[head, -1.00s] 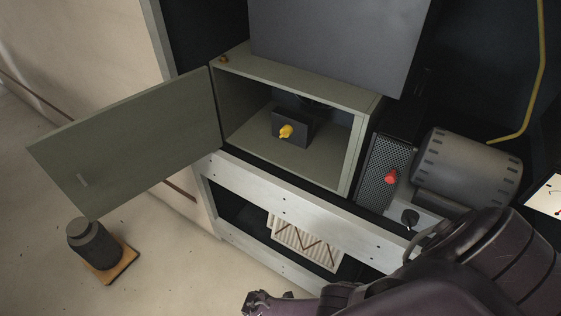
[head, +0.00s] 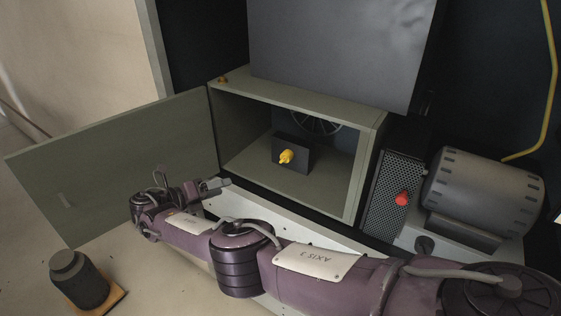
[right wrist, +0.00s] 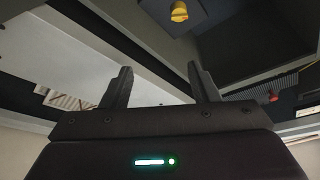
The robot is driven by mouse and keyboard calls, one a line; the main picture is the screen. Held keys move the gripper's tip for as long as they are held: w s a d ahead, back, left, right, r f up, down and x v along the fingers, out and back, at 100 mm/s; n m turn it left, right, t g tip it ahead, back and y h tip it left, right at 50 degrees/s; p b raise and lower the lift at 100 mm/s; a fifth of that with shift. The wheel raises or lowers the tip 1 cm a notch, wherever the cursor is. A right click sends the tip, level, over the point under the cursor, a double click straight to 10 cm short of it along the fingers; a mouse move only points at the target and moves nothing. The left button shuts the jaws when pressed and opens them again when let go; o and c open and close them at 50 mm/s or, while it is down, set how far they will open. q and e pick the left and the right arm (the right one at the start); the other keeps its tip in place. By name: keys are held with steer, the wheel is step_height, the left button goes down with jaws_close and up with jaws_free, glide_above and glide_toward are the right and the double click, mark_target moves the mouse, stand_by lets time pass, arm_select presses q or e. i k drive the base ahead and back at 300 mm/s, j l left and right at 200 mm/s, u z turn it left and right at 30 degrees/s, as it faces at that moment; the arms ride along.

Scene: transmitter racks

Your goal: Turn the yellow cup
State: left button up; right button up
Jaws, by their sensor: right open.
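The yellow cup (head: 286,157) is a small knob-like piece on the front of a dark box (head: 303,157) inside the open green cabinet (head: 250,161). It also shows upside down at the top of the right wrist view (right wrist: 180,14). My right gripper (head: 218,184) is in front of the cabinet's lower left opening, left of and below the cup, and apart from it. In the right wrist view its two fingers (right wrist: 160,84) are spread, with nothing between them. My left gripper is in neither view.
The cabinet door (head: 110,165) stands swung open to the left. A red knob (head: 402,199) sits on a perforated panel right of the cabinet, beside a grey cylindrical motor (head: 485,190).

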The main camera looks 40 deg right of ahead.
mark_target(286, 155)
steer(key=i+l, duration=0.1)
steer(key=l, duration=1.25)
